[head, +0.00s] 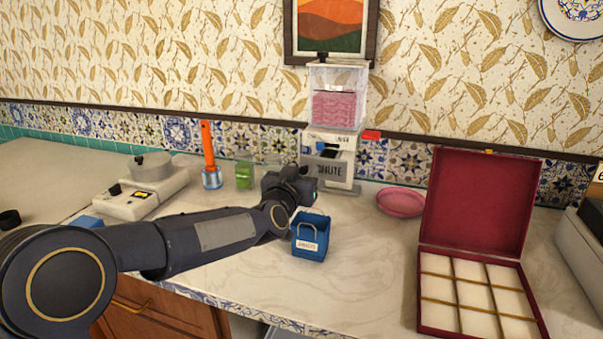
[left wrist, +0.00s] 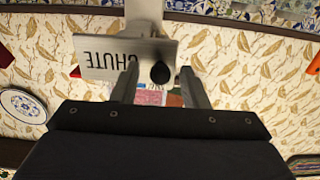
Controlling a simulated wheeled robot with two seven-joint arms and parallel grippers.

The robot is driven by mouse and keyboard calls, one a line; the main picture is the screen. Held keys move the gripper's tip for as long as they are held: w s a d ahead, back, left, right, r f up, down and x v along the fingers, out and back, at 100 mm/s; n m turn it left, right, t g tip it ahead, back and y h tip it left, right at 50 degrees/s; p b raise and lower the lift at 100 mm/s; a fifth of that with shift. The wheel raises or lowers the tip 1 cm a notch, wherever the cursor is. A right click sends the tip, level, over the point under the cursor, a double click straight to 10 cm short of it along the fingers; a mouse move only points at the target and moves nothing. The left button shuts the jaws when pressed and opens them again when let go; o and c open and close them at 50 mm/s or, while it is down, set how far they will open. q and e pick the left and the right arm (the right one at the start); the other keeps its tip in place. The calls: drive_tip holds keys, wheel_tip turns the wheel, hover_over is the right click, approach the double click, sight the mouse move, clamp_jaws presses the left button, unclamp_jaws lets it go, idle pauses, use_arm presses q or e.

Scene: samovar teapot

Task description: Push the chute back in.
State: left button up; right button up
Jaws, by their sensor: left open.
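The chute (head: 326,171) is a grey plate lettered "CHUTE" low on the front of the white dispenser (head: 340,141). In the left wrist view the chute plate (left wrist: 100,58) appears upside down, with a dark rounded knob (left wrist: 160,73) at one end. My left gripper (head: 306,186) is just in front of the chute's left part, partly covering it. In the left wrist view its two fingers (left wrist: 159,68) are apart, one on each side of the knob in the picture. I cannot tell whether they touch it. My right gripper is not in view.
A blue bin (head: 310,241) stands just below my left gripper. A green container (head: 244,175) and an orange-handled tool (head: 208,150) stand to the left. A pink dish (head: 400,203) and an open red box (head: 474,220) are to the right.

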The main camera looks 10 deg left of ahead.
use_arm(q)
drive_tip(key=s, duration=0.2)
drive_tip(key=s+a, duration=0.1)
drive_tip(key=s, duration=0.4)
drive_tip(key=shift+s+a, duration=0.25)
drive_tip(key=shift+s, duration=0.1)
